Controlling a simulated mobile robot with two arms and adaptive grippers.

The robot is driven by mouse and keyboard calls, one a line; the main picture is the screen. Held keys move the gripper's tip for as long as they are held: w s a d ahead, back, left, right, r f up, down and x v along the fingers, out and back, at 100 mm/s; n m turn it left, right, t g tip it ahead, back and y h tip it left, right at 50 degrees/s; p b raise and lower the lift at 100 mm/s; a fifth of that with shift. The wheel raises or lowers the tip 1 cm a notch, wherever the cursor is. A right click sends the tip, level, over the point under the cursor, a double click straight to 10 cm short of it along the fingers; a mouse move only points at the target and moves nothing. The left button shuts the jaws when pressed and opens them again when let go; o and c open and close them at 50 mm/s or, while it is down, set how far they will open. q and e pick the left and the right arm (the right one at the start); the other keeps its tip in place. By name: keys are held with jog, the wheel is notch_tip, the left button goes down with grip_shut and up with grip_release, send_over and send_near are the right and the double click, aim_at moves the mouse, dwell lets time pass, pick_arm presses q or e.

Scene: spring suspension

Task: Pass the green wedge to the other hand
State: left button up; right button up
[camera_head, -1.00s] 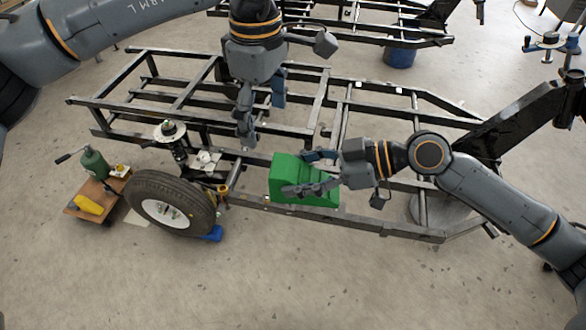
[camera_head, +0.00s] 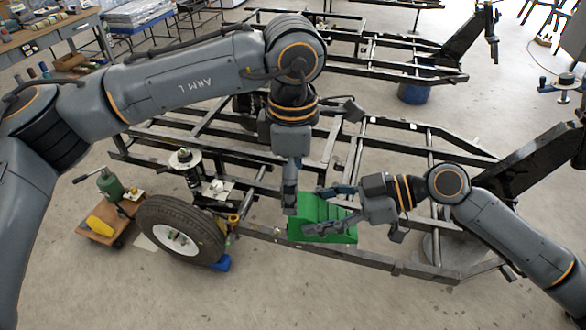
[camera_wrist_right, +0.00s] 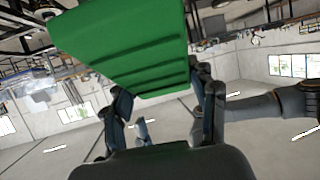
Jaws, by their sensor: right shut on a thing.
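The green wedge (camera_head: 310,213) is a stepped block above the near rail of the black frame. My right gripper (camera_head: 330,210) comes in from the right and is shut on the wedge, with a finger on each side. In the right wrist view the wedge (camera_wrist_right: 135,45) fills the upper middle, between the fingers. My left gripper (camera_head: 291,205) points down from above, with one finger close beside the wedge's left end. Its other finger is not clear, and I cannot tell whether it touches the wedge.
The black frame (camera_head: 280,240) lies beneath both grippers. A wheel (camera_head: 180,230) stands at its left, near a small wooden dolly (camera_head: 125,212) with a green bottle jack (camera_head: 108,184). A second frame (camera_head: 390,62) is behind. The floor in front is clear.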

pick_arm(q)
notch_tip(320, 180, down, 10)
jog(key=shift+r, duration=0.2)
jog(key=c, duration=1.4)
jog(key=shift+c, duration=1.2)
pick_arm(e)
jog(key=o, duration=1.6)
